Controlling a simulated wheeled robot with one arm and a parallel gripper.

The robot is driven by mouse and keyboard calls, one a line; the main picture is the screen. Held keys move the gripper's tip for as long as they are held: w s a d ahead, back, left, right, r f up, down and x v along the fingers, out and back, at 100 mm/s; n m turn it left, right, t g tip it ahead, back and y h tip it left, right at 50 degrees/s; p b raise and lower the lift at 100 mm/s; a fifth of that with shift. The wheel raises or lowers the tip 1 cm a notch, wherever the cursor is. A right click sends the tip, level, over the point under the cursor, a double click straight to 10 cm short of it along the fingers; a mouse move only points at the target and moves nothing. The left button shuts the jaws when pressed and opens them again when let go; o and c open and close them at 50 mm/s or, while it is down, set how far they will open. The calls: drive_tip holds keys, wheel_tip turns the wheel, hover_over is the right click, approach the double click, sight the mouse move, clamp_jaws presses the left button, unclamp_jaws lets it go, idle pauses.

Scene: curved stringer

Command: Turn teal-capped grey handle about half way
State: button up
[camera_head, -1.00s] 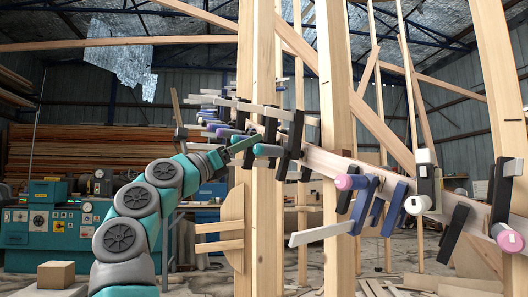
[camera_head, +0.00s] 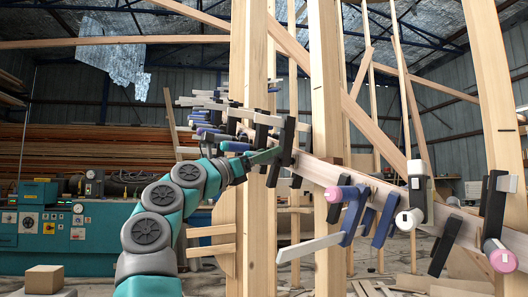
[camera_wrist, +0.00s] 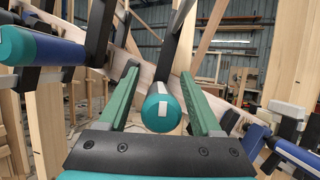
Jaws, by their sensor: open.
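In the wrist view, a round teal cap (camera_wrist: 161,114) with a pale mark on its face points at the camera. It sits between the two green fingers of my gripper (camera_wrist: 162,98), with a gap on each side. A little grey shows behind the cap; most of the handle is hidden. In the head view my open gripper (camera_head: 266,156) reaches the dark clamp bar (camera_head: 283,150), and the arm hides the cap there. I cannot tell whether either finger touches the handle.
A blue handle with a teal end (camera_wrist: 35,50) lies close on the left in the wrist view. Another blue handle (camera_wrist: 292,155) is at the lower right. Several clamps line the curved wooden stringer (camera_head: 325,172). A wooden post (camera_head: 322,85) stands right of my gripper.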

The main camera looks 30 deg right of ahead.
clamp_jaws()
idle(0.5)
